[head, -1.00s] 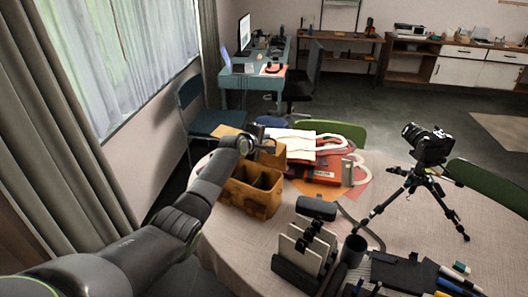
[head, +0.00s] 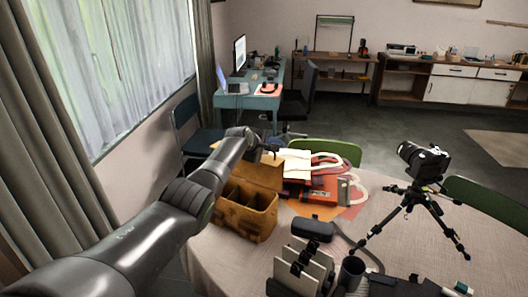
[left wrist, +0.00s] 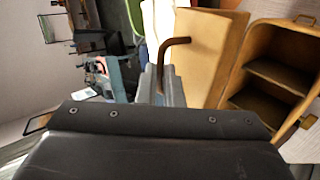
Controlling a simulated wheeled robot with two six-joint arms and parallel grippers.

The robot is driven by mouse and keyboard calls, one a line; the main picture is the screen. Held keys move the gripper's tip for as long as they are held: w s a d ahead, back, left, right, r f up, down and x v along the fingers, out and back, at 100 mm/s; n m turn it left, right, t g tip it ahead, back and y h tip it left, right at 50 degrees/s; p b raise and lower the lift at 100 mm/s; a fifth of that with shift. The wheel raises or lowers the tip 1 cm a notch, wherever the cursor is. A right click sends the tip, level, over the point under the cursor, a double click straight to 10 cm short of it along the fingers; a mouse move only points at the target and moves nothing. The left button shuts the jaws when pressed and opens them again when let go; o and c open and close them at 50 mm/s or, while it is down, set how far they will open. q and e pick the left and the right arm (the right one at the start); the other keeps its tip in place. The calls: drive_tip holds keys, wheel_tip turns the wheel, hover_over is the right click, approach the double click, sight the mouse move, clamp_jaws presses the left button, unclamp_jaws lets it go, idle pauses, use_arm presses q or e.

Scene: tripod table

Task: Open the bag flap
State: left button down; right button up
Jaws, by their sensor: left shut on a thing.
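The mustard-tan bag (head: 245,218) stands on the round table, its divided compartments showing from above. Its flap (head: 258,173) is raised along the far side, so the bag is open; it also shows in the left wrist view (left wrist: 207,55). My left gripper (head: 272,152) is at the flap's upper edge. In the left wrist view, its grey fingers (left wrist: 171,88) are shut on a brown bent handle (left wrist: 173,42) beside the flap. The exact contact is partly hidden. The bag's compartments (left wrist: 272,75) lie at the right there. My right gripper is not in view.
A red-orange case with white straps (head: 320,185) lies behind the bag. A camera on a tripod (head: 412,195) stands right. A dark case (head: 312,229), card holder (head: 303,268) and dark cup (head: 350,272) are nearer. Bare tablecloth (head: 225,262) lies in front of the bag.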

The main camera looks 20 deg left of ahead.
use_arm(q)
drive_tip(key=shift+w+d+r, duration=0.1)
drive_tip(key=shift+w+r, duration=0.05)
drive_tip(key=shift+r, duration=0.05)
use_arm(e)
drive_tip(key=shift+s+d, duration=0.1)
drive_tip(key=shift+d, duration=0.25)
